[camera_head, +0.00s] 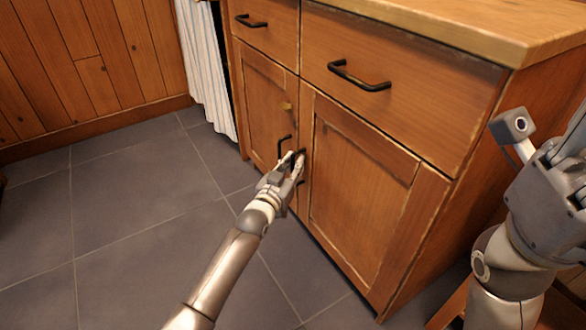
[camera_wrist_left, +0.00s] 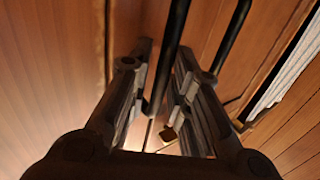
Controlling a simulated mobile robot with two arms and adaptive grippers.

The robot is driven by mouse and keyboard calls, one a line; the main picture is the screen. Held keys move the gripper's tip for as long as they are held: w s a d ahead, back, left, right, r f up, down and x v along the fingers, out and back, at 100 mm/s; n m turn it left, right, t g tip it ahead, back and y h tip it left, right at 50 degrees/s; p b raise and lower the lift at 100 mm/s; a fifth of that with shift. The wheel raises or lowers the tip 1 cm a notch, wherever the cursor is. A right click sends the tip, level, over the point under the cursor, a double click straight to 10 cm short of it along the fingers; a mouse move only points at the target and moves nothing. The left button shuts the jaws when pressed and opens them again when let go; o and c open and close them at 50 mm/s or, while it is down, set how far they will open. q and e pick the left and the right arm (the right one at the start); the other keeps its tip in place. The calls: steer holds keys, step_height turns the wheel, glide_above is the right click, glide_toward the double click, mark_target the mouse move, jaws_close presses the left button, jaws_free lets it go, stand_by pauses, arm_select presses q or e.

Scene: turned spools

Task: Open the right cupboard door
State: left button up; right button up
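The right cupboard door (camera_head: 357,185) is a brown wooden panel, closed flush with the cabinet front. Its black bar handle (camera_wrist_left: 168,62) runs between my left gripper's fingers in the left wrist view. My right gripper (camera_head: 546,140) is at the right edge of the head view, fingers spread and empty, away from the door.
The left cupboard door (camera_head: 262,105) is closed, with its own black handle (camera_wrist_left: 232,35) close beside my left gripper. Drawers with black handles (camera_head: 357,77) sit above, under a wooden worktop (camera_head: 470,22). A striped curtain (camera_head: 206,70) hangs left. The grey tiled floor (camera_head: 140,215) in front is clear.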

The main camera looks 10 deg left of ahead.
arm_select(q)
steer(key=shift+c, duration=0.2)
jaws_close()
steer(key=shift+s, duration=0.1)
